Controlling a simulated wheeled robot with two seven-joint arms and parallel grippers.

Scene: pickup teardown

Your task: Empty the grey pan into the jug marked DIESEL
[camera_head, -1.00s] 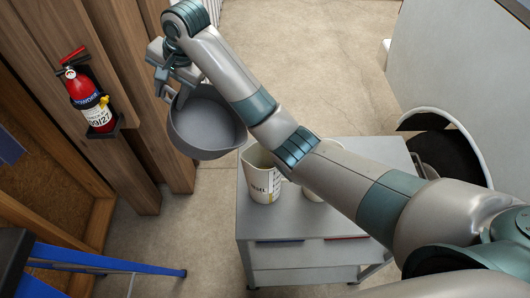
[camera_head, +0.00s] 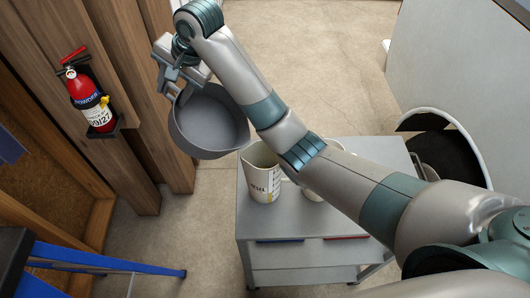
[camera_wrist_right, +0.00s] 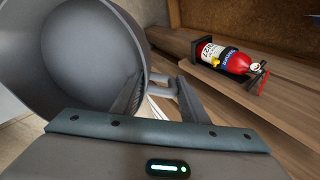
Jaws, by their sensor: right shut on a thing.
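The grey pan (camera_head: 211,122) hangs in the air, tilted, to the upper left of the jug marked DIESEL (camera_head: 260,178). My right gripper (camera_head: 178,88) is shut on the pan's handle at its left side. In the right wrist view the pan (camera_wrist_right: 80,60) fills the upper left, and the gripper (camera_wrist_right: 170,97) holds its handle. The pan's inside looks plain grey; I cannot tell whether it holds liquid. The white jug stands upright on the cart, apart from the pan, with part of its label showing. My left gripper is not in view.
The jug stands on a grey cart (camera_head: 256,222). A second pale vessel (camera_head: 311,194) beside it is mostly hidden by my right arm. A red fire extinguisher (camera_head: 88,98) is on the wooden wall at left. A blue frame (camera_head: 100,262) is at lower left.

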